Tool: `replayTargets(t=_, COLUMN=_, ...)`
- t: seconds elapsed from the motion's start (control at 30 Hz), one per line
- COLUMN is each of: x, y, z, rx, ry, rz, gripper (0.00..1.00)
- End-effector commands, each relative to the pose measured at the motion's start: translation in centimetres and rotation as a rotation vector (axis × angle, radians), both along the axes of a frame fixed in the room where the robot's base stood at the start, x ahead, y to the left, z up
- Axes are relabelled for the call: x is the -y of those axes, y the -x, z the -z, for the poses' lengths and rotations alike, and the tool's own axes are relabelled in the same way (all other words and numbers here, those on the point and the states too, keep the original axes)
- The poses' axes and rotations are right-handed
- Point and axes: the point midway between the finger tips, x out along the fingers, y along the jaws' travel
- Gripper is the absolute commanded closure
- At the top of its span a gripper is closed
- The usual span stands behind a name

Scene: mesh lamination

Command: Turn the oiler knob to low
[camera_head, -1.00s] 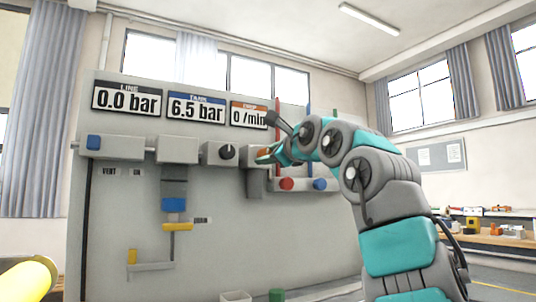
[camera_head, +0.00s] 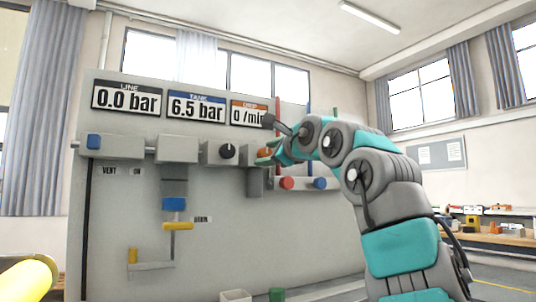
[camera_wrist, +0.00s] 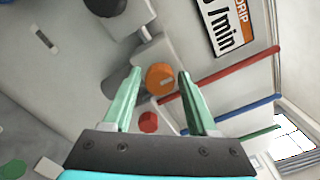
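The orange knob (camera_head: 264,152) sits on a grey box on the panel, below the drip display (camera_head: 249,115), which reads 0 /min. In the wrist view the orange knob (camera_wrist: 160,78) has a pale mark on its face. My gripper (camera_head: 266,161) is at the orange knob and partly covers it in the head view. In the wrist view my gripper (camera_wrist: 157,76) is open, with one green finger on each side of the knob and visible gaps between. I cannot tell how far the fingertips reach along the knob. No low mark is readable.
A black knob (camera_head: 227,151) is on the box to the left. A red knob (camera_head: 286,183) and a blue knob (camera_head: 319,183) sit lower right, below coloured vertical pipes. The line display (camera_head: 127,99) reads 0.0 bar and the tank display (camera_head: 197,106) 6.5 bar.

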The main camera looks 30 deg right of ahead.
Motion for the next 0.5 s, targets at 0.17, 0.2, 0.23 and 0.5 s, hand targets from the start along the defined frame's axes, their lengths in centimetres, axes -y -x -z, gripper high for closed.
replayTargets(t=0.17, x=0.04, y=-0.02, z=0.04, rx=-0.001, ry=-0.001, rz=0.001, gripper=0.27)
replayTargets(t=0.2, x=0.05, y=-0.02, z=0.05, rx=-0.001, ry=-0.001, rz=0.001, gripper=0.27)
replayTargets(t=0.23, x=0.05, y=-0.03, z=0.05, rx=-0.001, ry=-0.001, rz=0.0, gripper=0.27)
replayTargets(t=0.5, x=0.1, y=0.68, z=0.13, rx=0.002, ry=-0.001, rz=0.001, gripper=0.27)
